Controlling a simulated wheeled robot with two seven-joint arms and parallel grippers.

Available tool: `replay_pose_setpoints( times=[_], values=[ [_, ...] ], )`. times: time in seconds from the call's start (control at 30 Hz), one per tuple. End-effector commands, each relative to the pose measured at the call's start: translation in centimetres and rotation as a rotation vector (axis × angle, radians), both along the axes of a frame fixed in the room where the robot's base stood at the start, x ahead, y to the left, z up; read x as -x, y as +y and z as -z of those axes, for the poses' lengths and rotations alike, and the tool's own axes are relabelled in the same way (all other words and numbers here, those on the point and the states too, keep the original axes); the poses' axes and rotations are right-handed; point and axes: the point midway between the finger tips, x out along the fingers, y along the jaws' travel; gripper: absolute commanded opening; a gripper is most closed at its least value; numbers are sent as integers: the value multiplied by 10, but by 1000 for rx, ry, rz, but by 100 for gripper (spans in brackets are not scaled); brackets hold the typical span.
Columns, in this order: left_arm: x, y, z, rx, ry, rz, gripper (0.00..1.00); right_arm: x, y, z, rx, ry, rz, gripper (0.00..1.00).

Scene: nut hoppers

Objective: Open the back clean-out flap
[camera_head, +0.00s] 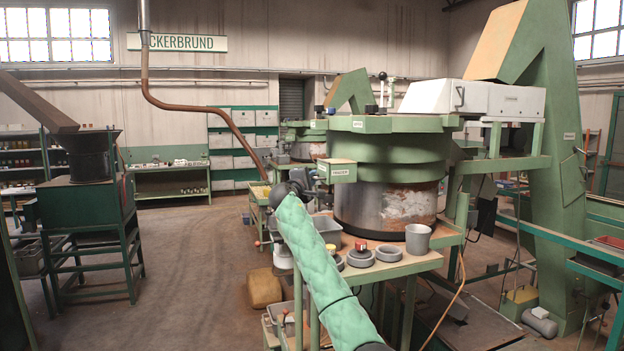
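My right arm, in a green quilted sleeve, rises from the bottom middle toward the bowl machine. My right gripper (291,187) is at the dark far end of this arm, in front of a small green labelled box (337,171). Its fingers cannot be made out, and no held thing shows. My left gripper is not in view. I cannot pick out for sure which part is the back clean-out flap. A hatch panel (572,182) with a small handle is on the green tower at the right, and it looks closed.
A green bench (405,262) before the machine carries a grey cup (418,239), grey round parts and a grey bin (327,229). A green hopper stand (88,210) is at left. The floor between is clear.

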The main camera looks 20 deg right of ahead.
Motion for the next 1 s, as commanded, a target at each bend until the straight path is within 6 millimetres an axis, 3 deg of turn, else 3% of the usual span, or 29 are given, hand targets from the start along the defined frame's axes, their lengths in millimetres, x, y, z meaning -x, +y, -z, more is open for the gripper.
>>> replay_pose_setpoints(
  times=[0.57, 0.77, 1.0],
  values=[
    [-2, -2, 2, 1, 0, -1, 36, 0, 4, -1, -47, 2, -1, 0],
    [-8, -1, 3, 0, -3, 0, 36, 0, 9, -6, -151, 4, -1, 0],
    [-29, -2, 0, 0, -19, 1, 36, 5, 17, -18, -362, 10, -2, 0]
  ],
)
